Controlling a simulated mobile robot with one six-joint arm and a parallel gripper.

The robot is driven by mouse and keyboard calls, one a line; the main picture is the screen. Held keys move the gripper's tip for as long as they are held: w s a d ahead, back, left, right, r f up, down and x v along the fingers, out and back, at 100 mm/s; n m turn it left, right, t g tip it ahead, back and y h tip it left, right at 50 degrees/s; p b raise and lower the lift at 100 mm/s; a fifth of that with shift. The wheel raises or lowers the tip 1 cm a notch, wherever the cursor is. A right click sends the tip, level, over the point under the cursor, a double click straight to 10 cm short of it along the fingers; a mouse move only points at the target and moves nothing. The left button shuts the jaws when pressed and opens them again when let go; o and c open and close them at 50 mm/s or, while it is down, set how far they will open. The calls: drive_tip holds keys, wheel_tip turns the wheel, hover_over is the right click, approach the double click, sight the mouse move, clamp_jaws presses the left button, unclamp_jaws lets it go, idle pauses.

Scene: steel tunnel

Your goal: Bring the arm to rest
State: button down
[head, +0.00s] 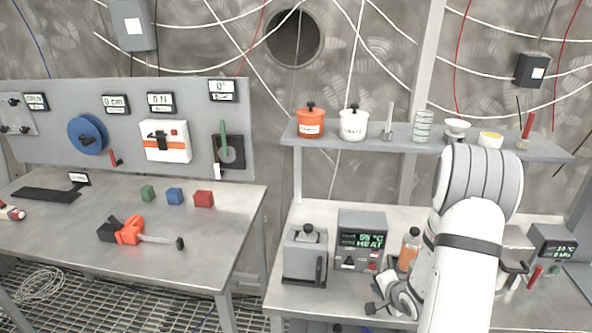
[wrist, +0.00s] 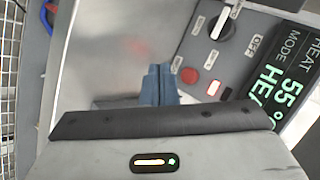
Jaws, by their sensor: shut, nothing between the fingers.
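My arm, white and grey, comes up at the right of the head view and bends down over the right-hand bench (head: 320,215). My gripper (head: 372,306) hangs low in front of the heater box (head: 361,240), near the bench's front edge. In the wrist view, the shut fingers (wrist: 160,85) show beyond the dark gripper bar, with nothing between them. The heater's panel (wrist: 225,50), with its knob, red button and green "HEAT 55°" display, fills the upper right there. The gap between fingers and panel is hard to judge.
A grey lidded box (head: 304,258) stands left of the heater; an orange-filled bottle (head: 409,248) stands right of it, close to my arm. A shelf (head: 370,140) with jars is above. The left bench (head: 90,240) holds coloured blocks and an orange tool (head: 130,231).

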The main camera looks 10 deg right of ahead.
drive_tip(key=s+a+r+n+g+h, duration=0.2)
drive_tip(key=s+a+r+n, duration=0.1)
drive_tip(key=r, duration=0.5)
drive_tip(key=s+a+r+n+g+h, duration=0.1)
drive_tip(key=s+a+r+n, duration=0.25)
drive_tip(key=r, duration=0.45)
drive_tip(key=s+a+r+n+g, duration=0.1)
drive_tip(key=s+a+r+n, duration=0.1)
drive_tip(key=s, duration=0.3)
drive_tip(key=s+a+r+n+g+y, duration=0.1)
drive_tip(key=s+a+r+n, duration=0.2)
drive_tip(key=s+a+r, duration=0.1)
drive_tip(key=s+a+r+n+g+y, duration=0.1)
drive_tip(key=s+a+r+n, duration=0.1)
drive_tip(key=s, duration=0.5)
drive_tip(key=shift+s+a+r+g, duration=0.35)
drive_tip(key=shift+a+r, duration=0.1)
drive_tip(key=shift+a, duration=0.7)
drive_tip(key=shift+n, duration=0.25)
